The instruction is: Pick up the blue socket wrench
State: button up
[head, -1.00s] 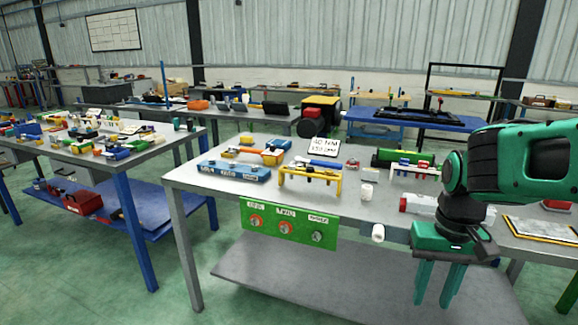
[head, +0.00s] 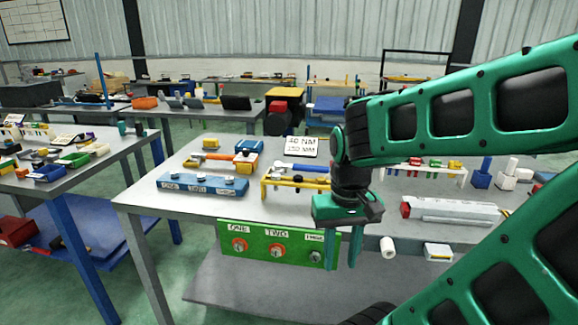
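A blue-handled tool (head: 311,168), which looks like the blue socket wrench, lies lengthwise across or just behind a yellow rack (head: 270,184) on the grey workbench. Its right end is close to my arm in the picture; whether the arm hides part of it I cannot tell. My gripper (head: 343,248) points down at the bench's front edge, in front of and to the right of the tool. Its two green fingers are apart with nothing between them.
A blue block labelled ONE and TWO (head: 202,187) and an orange-handled tool (head: 208,157) lie left of the rack. A sign (head: 302,146) stands behind. A green panel (head: 277,245) hangs at the front edge. A white-grey case (head: 450,211) lies right.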

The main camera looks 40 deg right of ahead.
aim_at(279, 167)
jog(key=z, duration=0.45)
jog(key=i, duration=0.8)
jog(key=z, duration=0.55)
